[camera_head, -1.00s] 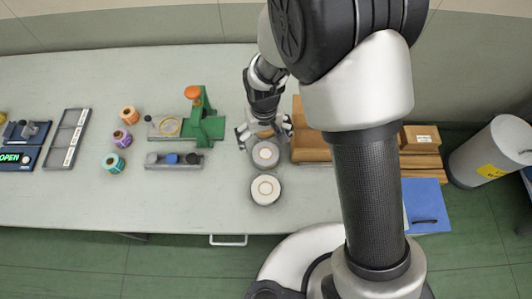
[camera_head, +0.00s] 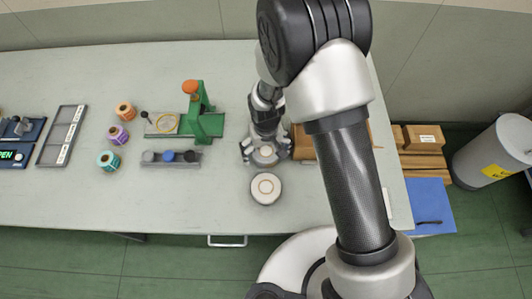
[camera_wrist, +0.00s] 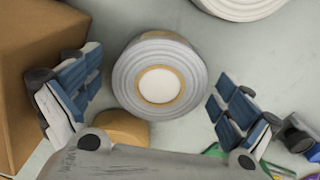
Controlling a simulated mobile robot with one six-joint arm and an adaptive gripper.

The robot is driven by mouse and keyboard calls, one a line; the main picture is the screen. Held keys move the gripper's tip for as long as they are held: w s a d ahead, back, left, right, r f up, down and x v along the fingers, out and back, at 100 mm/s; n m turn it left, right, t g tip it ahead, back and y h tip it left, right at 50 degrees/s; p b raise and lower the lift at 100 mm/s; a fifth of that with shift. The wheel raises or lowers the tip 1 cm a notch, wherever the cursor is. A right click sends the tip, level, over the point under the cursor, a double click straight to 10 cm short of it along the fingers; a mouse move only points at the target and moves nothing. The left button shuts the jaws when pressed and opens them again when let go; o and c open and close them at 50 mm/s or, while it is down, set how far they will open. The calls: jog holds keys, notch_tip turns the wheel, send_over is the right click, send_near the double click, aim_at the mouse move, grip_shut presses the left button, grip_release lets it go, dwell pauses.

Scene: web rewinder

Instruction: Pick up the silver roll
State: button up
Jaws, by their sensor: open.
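The silver roll (camera_wrist: 160,77) is a grey, ringed roll with a tan core and pale centre. It stands on the table between the two spread, blue-padded fingers of my gripper (camera_wrist: 151,95), with gaps on both sides. In the head view the silver roll (camera_head: 265,153) shows between the fingertips of my open gripper (camera_head: 265,152), which partly hide it. I cannot tell how far the fingertips are above the table.
A larger white roll (camera_head: 266,188) stands just in front; its edge shows in the wrist view (camera_wrist: 240,6). A cardboard box (camera_wrist: 30,75) is close beside one finger. A brown roll (camera_wrist: 122,128) is partly hidden behind my gripper. A green fixture (camera_head: 208,122) stands left.

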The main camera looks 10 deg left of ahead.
aim_at(266, 151)
jog(key=shift+r, duration=0.1)
jog(key=shift+c, duration=0.6)
jog(key=c, duration=1.2)
notch_tip(266, 151, up, 20)
jog(key=p, duration=0.5)
jog(key=w+d+m, duration=0.1)
jog(key=d+m, duration=0.1)
jog(key=d, duration=0.6)
jog(key=w+d+m+b, duration=0.1)
jog(key=w+d+m, duration=0.1)
jog(key=d, duration=0.5)
jog(key=w+d+f+m+b, duration=0.1)
jog(key=w+d+m, duration=0.1)
jog(key=d, duration=0.6)
jog(key=shift+d, duration=0.35)
